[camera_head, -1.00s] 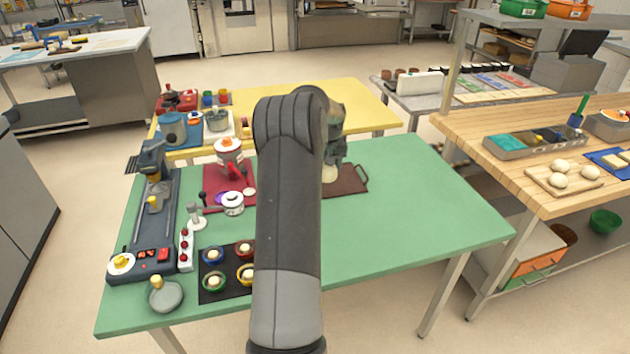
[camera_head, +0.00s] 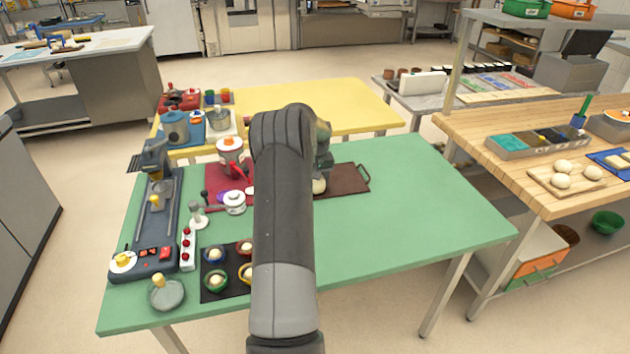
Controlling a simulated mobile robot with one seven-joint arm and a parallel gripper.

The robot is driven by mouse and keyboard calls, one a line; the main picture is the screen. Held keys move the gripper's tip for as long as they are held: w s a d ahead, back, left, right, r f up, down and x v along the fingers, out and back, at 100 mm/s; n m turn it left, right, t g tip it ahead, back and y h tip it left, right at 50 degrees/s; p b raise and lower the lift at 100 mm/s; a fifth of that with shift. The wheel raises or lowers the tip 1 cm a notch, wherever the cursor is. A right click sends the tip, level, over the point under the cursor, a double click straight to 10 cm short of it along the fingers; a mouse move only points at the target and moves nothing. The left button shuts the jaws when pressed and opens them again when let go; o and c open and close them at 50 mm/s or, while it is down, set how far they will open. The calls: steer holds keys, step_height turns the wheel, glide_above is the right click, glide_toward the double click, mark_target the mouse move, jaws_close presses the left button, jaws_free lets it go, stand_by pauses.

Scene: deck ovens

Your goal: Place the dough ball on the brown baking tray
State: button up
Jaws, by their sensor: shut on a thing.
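The brown baking tray (camera_head: 348,178) lies flat on the green table, with a handle at its right end. My arm hides its left part. My gripper (camera_head: 321,178) is over the left part of the tray that shows, pointing down, and is partly hidden by my arm. It is shut on a pale dough ball (camera_head: 319,186), which shows at the fingertips. I cannot tell whether the dough ball touches the tray.
A black mat (camera_head: 215,290) with several small bowls is at the front left. The green table's right side (camera_head: 430,215) is clear. Dough balls (camera_head: 563,181) sit on a wooden board at right.

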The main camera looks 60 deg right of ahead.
steer(key=o, duration=1.1)
steer(key=shift+f, duration=0.1)
steer(key=shift+c, duration=0.2)
